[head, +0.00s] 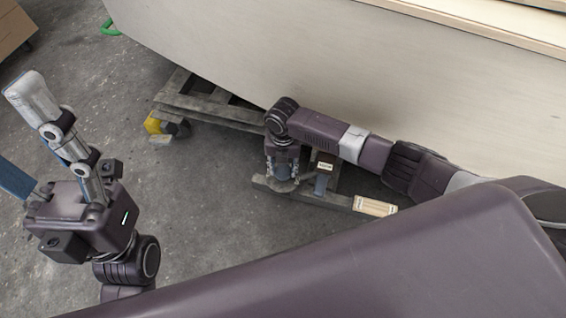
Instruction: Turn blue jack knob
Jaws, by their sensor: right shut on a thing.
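My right gripper (283,178) points down beside the wooden support under the hull, at the middle of the head view. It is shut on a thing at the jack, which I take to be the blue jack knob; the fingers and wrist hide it. A blue-grey upright part of the jack (321,184) shows just right of the gripper, below a small pale label. My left gripper (16,130) is at the left edge, far from the jack, with its fingers spread wide and empty. Part of one finger is cut off by the frame.
The large plywood hull (400,90) stands above and behind the jack. A wooden cradle (210,104) with a yellow caster (153,125) is left of it. Concrete floor between my arms is clear.

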